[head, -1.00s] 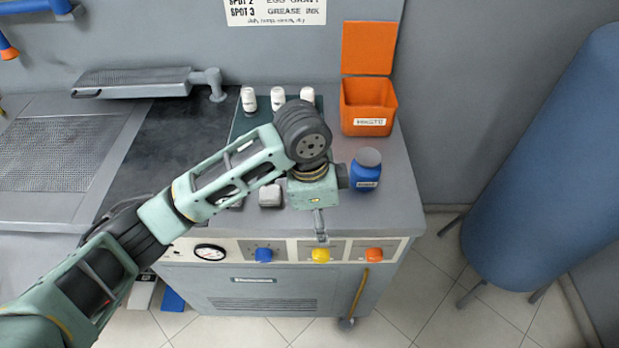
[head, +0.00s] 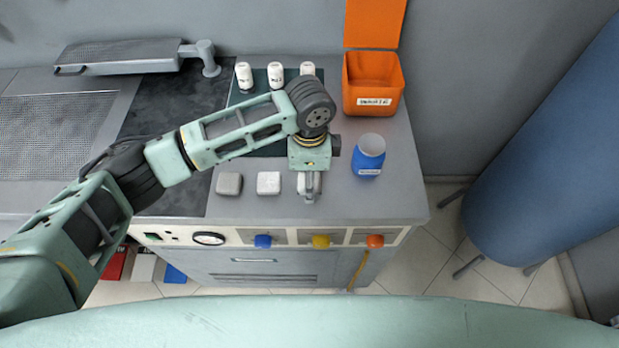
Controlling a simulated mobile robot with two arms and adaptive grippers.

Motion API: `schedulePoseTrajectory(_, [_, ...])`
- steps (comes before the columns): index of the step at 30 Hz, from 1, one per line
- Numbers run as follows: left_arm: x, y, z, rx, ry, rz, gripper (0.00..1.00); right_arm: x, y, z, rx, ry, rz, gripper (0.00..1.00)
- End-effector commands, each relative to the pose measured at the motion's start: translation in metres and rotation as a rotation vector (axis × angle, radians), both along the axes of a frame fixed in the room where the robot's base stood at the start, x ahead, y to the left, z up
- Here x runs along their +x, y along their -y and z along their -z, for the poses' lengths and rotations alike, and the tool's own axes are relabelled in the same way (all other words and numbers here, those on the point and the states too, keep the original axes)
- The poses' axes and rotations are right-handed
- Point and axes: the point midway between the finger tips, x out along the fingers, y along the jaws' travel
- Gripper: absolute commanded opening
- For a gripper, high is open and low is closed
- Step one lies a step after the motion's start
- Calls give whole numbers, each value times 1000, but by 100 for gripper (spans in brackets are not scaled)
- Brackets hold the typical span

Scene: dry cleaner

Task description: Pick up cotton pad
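Three small square pads lie in a row near the front of the grey worktop: a grey one (head: 229,184), a white one (head: 268,183) and a pale one (head: 301,182) at the right. I take these for cotton pads. My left gripper (head: 311,196) points down over the right pad and partly hides it. I cannot tell whether its fingers touch the pad or are open. My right gripper is not in view.
Several white bottles (head: 275,75) stand on a dark mat behind my arm. An orange bin (head: 372,90) with its lid up stands back right. A blue jar (head: 368,160) stands right of my gripper. Knobs (head: 320,241) line the front panel (head: 215,232).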

Motion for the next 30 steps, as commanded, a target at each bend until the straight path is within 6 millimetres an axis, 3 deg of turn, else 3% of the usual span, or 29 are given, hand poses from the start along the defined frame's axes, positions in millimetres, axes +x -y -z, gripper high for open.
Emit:
schedulePoseTrajectory(1, [0,0,1,-1,0,1,66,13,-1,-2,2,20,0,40])
schedulePoseTrajectory(5, [0,0,2,-1,1,1,66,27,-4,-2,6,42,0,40])
schedulePoseTrajectory(7, [0,0,2,-1,1,0,65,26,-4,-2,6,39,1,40])
schedulePoseTrajectory(19, [0,0,1,-1,1,0,30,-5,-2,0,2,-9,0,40])
schedulePoseTrajectory(30, [1,1,-3,-2,2,0,28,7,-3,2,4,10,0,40])
